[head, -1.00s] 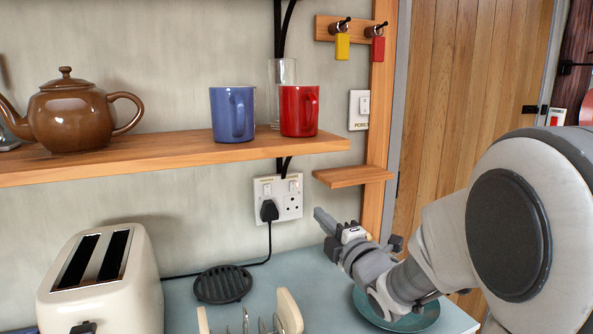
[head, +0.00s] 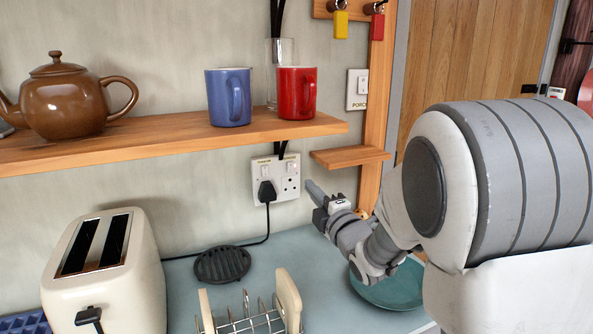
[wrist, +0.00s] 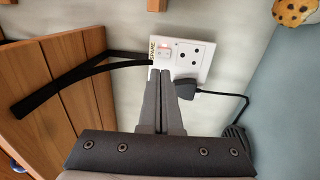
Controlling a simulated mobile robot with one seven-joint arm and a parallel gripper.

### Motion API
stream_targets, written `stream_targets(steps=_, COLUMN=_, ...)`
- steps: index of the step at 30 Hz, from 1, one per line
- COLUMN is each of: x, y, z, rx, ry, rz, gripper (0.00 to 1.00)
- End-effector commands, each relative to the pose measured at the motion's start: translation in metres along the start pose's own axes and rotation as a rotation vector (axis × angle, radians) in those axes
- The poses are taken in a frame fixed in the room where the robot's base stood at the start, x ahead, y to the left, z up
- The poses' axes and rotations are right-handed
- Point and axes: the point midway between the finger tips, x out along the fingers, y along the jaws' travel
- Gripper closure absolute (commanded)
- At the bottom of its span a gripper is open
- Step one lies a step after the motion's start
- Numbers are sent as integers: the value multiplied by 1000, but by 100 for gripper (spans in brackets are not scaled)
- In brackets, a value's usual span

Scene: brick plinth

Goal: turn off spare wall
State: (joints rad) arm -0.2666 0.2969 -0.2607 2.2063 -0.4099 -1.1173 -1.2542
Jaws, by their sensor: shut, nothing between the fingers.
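The white double wall socket (head: 276,192) is on the wall below the shelf. It has two rocker switches along its top. A black plug (head: 266,191) is in its left outlet; its right outlet is empty. In the wrist view the socket (wrist: 202,58) appears turned, with a small label and the empty outlet's switch (wrist: 167,48) showing a reddish mark. My gripper (head: 308,184) is shut and empty, just right of the socket. In the wrist view its fingertips (wrist: 160,72) overlap the plate's edge and hide the plug's switch. I cannot tell whether they touch.
Above is a wooden shelf (head: 180,139) with a teapot (head: 65,103), blue mug (head: 229,98) and red mug (head: 297,92). A small shelf (head: 350,156) is close above my gripper. A porch switch (head: 357,89) is higher. A toaster (head: 105,270) and toast rack (head: 250,318) stand below.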

Motion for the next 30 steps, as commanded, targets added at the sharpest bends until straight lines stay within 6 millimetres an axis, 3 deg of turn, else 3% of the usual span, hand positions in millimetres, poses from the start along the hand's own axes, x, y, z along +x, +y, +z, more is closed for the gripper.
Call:
stream_targets(steps=9, x=61, y=0, z=-1, rx=-1, ry=2, rz=1, gripper=100)
stream_targets(steps=15, x=84, y=0, z=0, rx=0, ry=-1, rz=0, gripper=100)
stream_targets(steps=30, x=93, y=0, z=0, rx=-1, ry=-1, rz=0, gripper=100)
